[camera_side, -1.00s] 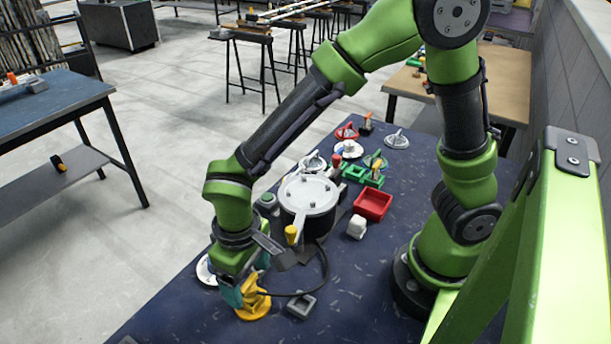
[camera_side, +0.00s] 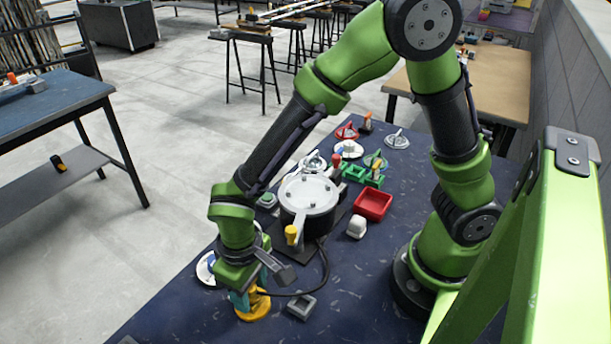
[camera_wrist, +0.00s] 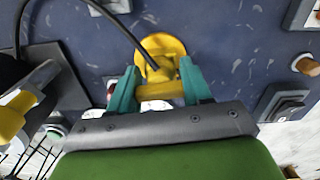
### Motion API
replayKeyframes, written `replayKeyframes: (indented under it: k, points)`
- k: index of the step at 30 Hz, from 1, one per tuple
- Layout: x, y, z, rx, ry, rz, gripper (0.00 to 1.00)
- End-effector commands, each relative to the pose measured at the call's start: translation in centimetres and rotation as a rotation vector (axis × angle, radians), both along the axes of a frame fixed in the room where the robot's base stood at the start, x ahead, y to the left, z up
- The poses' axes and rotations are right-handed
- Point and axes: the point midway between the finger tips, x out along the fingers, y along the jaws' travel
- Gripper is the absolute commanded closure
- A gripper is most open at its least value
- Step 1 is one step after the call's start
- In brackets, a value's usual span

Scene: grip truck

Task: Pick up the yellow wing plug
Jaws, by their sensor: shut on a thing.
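The yellow wing plug (camera_side: 254,308) stands on the blue table near its front left edge. It has a round flange and a raised wing, and it also shows in the wrist view (camera_wrist: 160,50). My gripper (camera_side: 247,296) is over it with teal fingers pointing down. In the wrist view my gripper (camera_wrist: 160,88) has one finger on each side of the yellow wing and is shut on it. The plug's flange appears to rest on the table. A black cable crosses over the plug in the wrist view.
A round grey-lidded pot (camera_side: 308,196) with a yellow-tipped handle stands close behind my gripper. A grey square block (camera_side: 301,306) lies just right of the plug. A white disc (camera_side: 206,268) lies to the left. A red tray (camera_side: 373,204) and white block (camera_side: 357,227) sit farther right.

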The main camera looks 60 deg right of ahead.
Motion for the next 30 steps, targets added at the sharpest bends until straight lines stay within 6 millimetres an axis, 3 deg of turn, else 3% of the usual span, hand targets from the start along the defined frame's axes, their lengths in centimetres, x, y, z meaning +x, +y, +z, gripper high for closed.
replayKeyframes:
  k: [8,18,23,26,30]
  points:
    - [0.1,0.1,1.2,0.003,-0.004,0.000,0.85]
    - [0.1,0.0,7.7,0.005,-0.006,-0.002,0.85]
    - [-0.2,-0.1,10.0,0.009,-0.009,0.000,0.85]
    - [-1.7,-0.8,10.3,0.009,-0.005,0.086,0.85]
    - [-3.6,-1.9,9.6,0.006,-0.002,0.355,0.85]
